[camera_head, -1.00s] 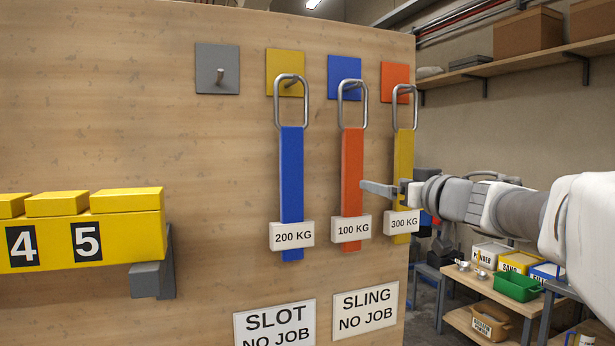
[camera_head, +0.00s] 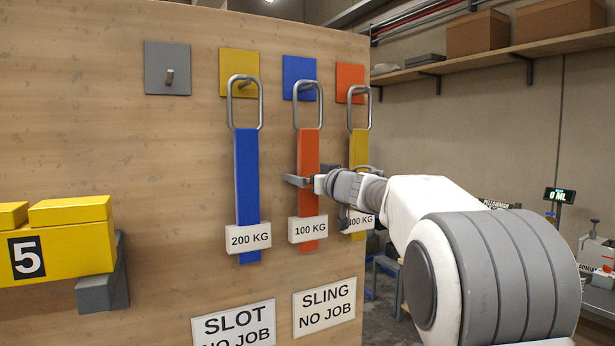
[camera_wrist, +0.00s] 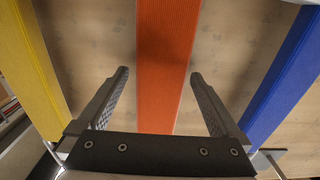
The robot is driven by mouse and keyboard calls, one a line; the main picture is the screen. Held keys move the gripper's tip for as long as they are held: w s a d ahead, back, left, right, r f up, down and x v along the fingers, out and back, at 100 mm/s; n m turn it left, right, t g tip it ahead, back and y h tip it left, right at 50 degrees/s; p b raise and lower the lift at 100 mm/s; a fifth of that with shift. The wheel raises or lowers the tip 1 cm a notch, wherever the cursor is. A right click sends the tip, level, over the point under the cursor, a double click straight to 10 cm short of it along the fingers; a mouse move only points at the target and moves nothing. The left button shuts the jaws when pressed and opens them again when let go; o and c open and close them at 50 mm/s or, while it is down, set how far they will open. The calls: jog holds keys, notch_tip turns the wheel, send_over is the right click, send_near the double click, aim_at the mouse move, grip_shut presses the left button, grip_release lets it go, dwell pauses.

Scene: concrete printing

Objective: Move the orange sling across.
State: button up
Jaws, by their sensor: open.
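The orange sling (camera_head: 308,182) hangs by its metal loop from the hook on the blue plate (camera_head: 301,78). It bears a white 100 KG tag. My gripper (camera_head: 295,180) is at the middle of its strap, above the tag. In the wrist view my gripper (camera_wrist: 160,95) is open, and the orange strap (camera_wrist: 166,60) runs between its two fingers with a gap on each side. I cannot tell how deep the strap sits between them. The blue sling (camera_head: 247,180), tagged 200 KG, hangs from the yellow plate (camera_head: 238,72). The yellow sling (camera_head: 358,152), tagged 300 KG, hangs from the orange plate (camera_head: 349,82), partly hidden by my arm.
A grey plate (camera_head: 160,82) at the left has an empty hook. Signs reading SLOT NO JOB (camera_head: 234,326) and SLING NO JOB (camera_head: 324,307) are below the slings. A yellow numbered block (camera_head: 75,252) juts out at lower left. The blue and yellow slings flank my gripper closely.

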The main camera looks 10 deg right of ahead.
grip_shut()
jog(key=shift+r, duration=0.15)
dwell(0.4)
